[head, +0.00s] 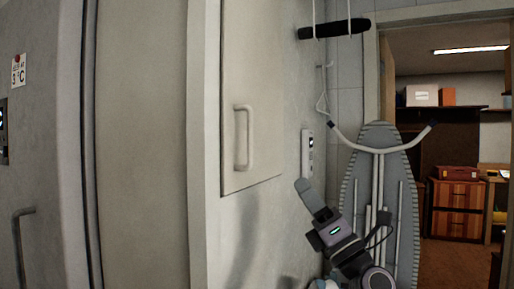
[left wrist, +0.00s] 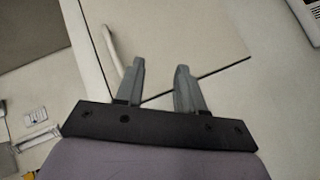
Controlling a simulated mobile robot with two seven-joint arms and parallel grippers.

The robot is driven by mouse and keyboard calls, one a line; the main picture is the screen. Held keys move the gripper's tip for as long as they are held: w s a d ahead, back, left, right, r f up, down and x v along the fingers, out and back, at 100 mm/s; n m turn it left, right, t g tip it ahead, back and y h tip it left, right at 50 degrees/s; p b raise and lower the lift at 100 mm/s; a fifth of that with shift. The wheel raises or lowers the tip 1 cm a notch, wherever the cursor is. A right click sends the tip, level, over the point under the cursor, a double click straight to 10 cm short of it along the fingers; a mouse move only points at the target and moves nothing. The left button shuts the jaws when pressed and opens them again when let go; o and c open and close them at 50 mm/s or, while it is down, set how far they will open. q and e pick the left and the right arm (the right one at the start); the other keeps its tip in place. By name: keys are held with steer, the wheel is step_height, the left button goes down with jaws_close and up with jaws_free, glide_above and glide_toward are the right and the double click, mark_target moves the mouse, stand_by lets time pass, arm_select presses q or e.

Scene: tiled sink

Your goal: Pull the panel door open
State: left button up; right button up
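The panel door (head: 268,80) is a pale flat panel in the wall, and it looks closed. Its light handle (head: 243,137) is an upright bar on the lower left of the panel. My left gripper (head: 308,192) is to the right of and below the handle, in front of the wall. In the left wrist view, the left gripper (left wrist: 161,68) has its two grey fingers apart with nothing between them. The handle (left wrist: 109,43) shows there left of the fingers, outside the gap, and the panel (left wrist: 190,30) lies beyond them. My right gripper is out of view.
An ironing board (head: 350,205) stands upright behind my left arm. A small control unit (head: 307,153) is on the wall right of the panel. A grey cabinet with a handle (head: 18,235) is at far left. A doorway at right opens to a room with a wooden drawer unit (head: 455,210).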

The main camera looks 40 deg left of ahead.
arm_select(q)
steer(key=s+r+n+g+h, duration=0.6)
steer(key=r+n+h, duration=0.2)
steer(key=r+n, duration=0.35)
steer(key=s+a, duration=0.1)
steer(key=a, duration=0.6)
steer(key=shift+s+f, duration=0.1)
jaws_close()
